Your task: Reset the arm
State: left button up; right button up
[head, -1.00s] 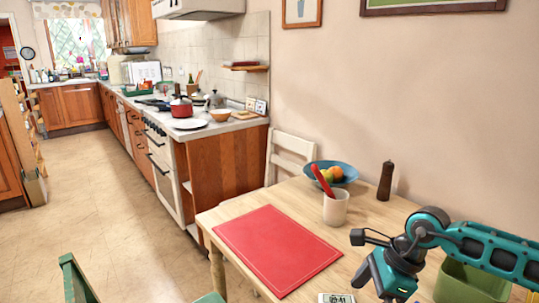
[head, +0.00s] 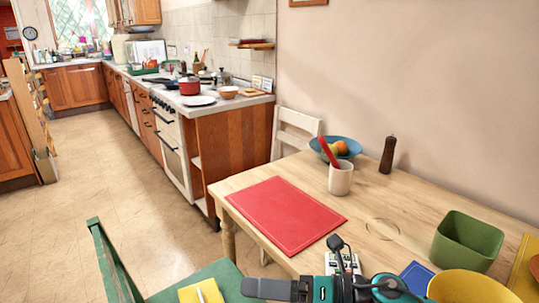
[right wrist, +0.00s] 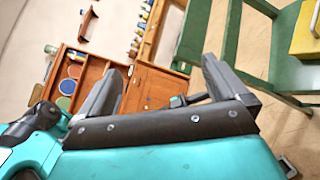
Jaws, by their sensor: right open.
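My right gripper (head: 268,289) is low at the front of the table, near the green chair. Its dark fingers point left in the head view. In the right wrist view my right gripper (right wrist: 168,82) has its two fingers well apart, with nothing between them. The teal links of my right arm run along the bottom edge of the head view. My left gripper is not in view.
The wooden table (head: 375,205) holds a red mat (head: 285,215), a cup (head: 341,180), a blue fruit bowl (head: 350,154), a pepper mill (head: 387,155), a green bin (head: 467,242) and a yellow bowl (head: 470,288). A green chair (head: 185,287) stands in front. Floor at left is clear.

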jog(key=w+d+f+m+t+h, duration=0.1)
jog(key=d+f+m+t+h, duration=0.4)
jog(key=m, duration=0.8)
jog(key=w+d+f+m+t+h, duration=0.1)
jog(key=d+f+m+t+h, duration=0.2)
jog(key=m+t, duration=0.75)
jog(key=s+d+f+m+g+h, duration=0.7)
jog(key=s+d+f+m, duration=0.3)
jog(key=m, duration=0.5)
notch_tip(320, 180, down, 3)
jog(key=shift+s+d+f, duration=0.15)
jog(key=shift+s+f, duration=0.05)
jog(key=shift+s, duration=0.75)
jog(key=shift+g, duration=0.25)
